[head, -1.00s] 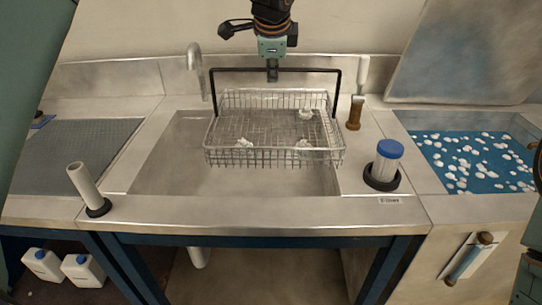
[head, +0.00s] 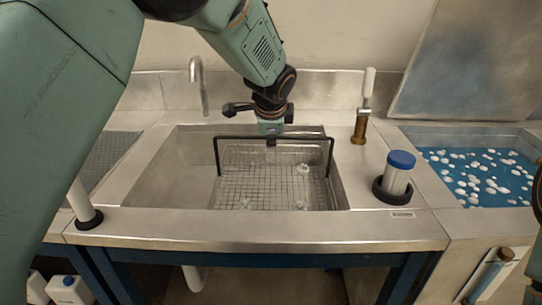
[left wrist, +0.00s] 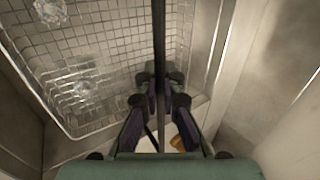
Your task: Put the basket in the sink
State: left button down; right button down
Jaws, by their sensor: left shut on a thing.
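The wire basket (head: 262,185) with a black handle (head: 216,158) is inside the sink (head: 178,170), toward its right part, with its mesh below the front rim. It looks about level and holds a few small clear pieces. I cannot tell if its bottom touches the sink floor. My left gripper (head: 271,140) is shut on the top bar of the handle, above the basket. In the left wrist view the fingers (left wrist: 160,88) close around the dark handle bar, with the basket mesh (left wrist: 100,50) below to the left. My right gripper is not in view.
A faucet (head: 197,85) stands behind the sink. A blue-capped cylinder (head: 397,175) and a brown-and-white upright tool (head: 362,110) stand to the right. A white tube (head: 80,200) stands front left. A blue bath with white pieces (head: 480,175) is at far right.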

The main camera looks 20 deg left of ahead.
pick_arm(q)
notch_tip(320, 180, down, 4)
jog(key=shift+a+f+b, duration=0.1)
jog(key=shift+b, duration=0.6)
jog(key=c, duration=1.8)
grip_release()
jog(key=shift+s+a, duration=0.15)
jog(key=shift+o, duration=1.4)
